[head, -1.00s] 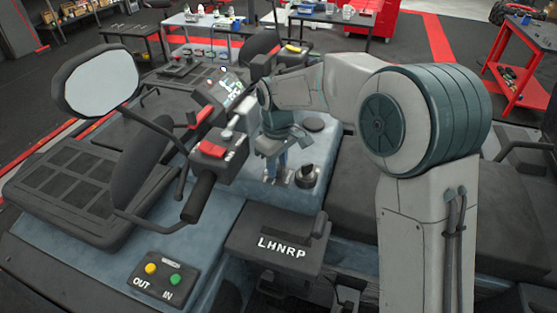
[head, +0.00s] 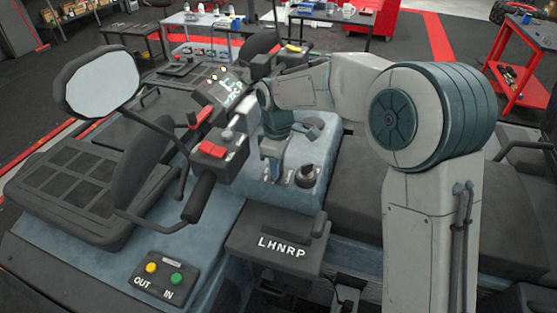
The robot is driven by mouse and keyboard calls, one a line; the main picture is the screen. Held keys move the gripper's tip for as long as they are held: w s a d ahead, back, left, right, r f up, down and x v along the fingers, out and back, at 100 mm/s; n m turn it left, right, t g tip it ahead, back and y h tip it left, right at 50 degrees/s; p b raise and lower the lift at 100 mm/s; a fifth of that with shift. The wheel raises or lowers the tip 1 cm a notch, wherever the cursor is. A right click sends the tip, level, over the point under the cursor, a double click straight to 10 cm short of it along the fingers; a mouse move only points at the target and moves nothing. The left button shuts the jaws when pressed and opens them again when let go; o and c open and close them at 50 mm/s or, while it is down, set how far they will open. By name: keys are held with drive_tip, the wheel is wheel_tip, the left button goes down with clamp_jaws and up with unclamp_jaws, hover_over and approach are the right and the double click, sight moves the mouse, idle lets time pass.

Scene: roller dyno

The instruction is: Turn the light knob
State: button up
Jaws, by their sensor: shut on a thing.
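My gripper (head: 274,172) points down at the blue-grey console (head: 230,195) in the middle of the head view. Its fingers are shut on a small knob, taken to be the light knob, which they mostly hide. Part of a light label plate shows at its base. A second round black knob (head: 305,177) stands just right of my gripper, uncovered and apart from the fingers.
A handlebar with a black grip (head: 199,199) and red switches (head: 208,149) is close on the left, below a mirror (head: 98,85). A shifter housing marked LHNRP (head: 275,245) and an OUT/IN button box (head: 163,277) are nearer. A black seat (head: 375,205) lies right.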

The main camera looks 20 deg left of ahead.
drive_tip(key=o, duration=1)
wheel_tip(320, 180, up, 14)
drive_tip(key=shift+r+b, duration=0.1)
drive_tip(key=shift+b, duration=0.35)
drive_tip(key=s+d+m+t, duration=0.1)
drive_tip(key=s+d+m, duration=0.3)
drive_tip(key=d, duration=0.5)
drive_tip(key=s+d+m+t, duration=0.1)
drive_tip(key=s+d+m, duration=0.25)
drive_tip(key=d, duration=0.55)
drive_tip(key=s+d+f+m, duration=0.2)
drive_tip(key=s+d+m, duration=0.1)
drive_tip(key=s+d, duration=0.1)
drive_tip(key=s+d+f+m, duration=0.3)
drive_tip(key=s+d, duration=0.1)
drive_tip(key=s+d+f+m+t, duration=0.1)
drive_tip(key=s+d+f+m, duration=0.2)
drive_tip(key=s+d, duration=0.1)
drive_tip(key=shift+s+f+m, duration=0.15)
drive_tip(key=shift+m, duration=0.2)
